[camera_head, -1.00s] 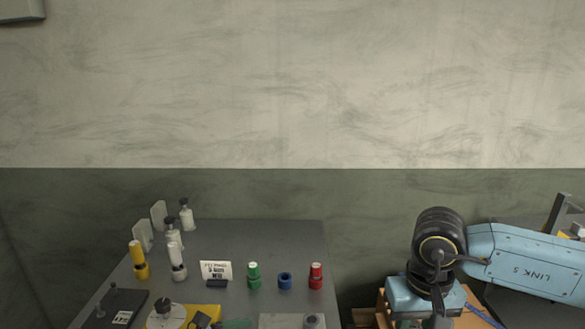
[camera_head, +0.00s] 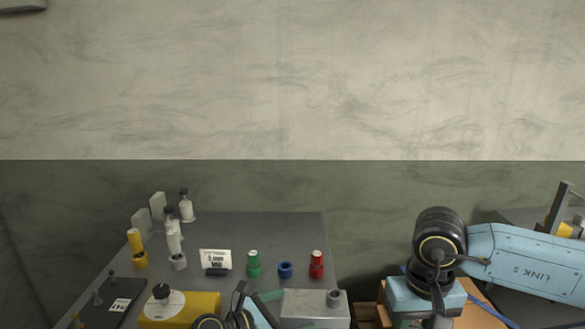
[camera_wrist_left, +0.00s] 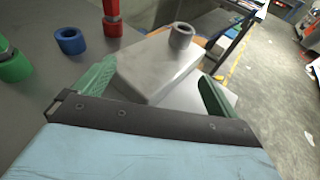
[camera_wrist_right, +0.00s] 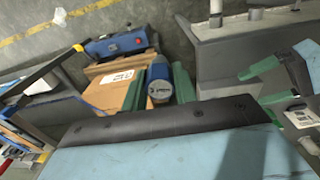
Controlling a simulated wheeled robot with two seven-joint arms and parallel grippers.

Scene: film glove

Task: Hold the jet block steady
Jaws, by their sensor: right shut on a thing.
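The jet block, a pale grey block (camera_head: 312,305) with a short round nozzle on top, stands at the front right of the grey table. It also shows in the left wrist view (camera_wrist_left: 160,68). My left gripper (camera_wrist_left: 162,78) is open, with its green fingers on either side of the block. A gap shows at the right finger; whether the left finger touches is unclear. My right gripper (camera_wrist_right: 158,82) is shut on a blue cylinder with a pale label (camera_wrist_right: 160,72), over on the right side, away from the block.
A red bottle (camera_head: 316,266), a blue ring (camera_head: 285,270) and a green bottle (camera_head: 254,265) stand behind the block. A yellow block (camera_head: 205,302) with a pale disc is left of it. A cardboard box (camera_wrist_right: 112,90) lies near my right gripper.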

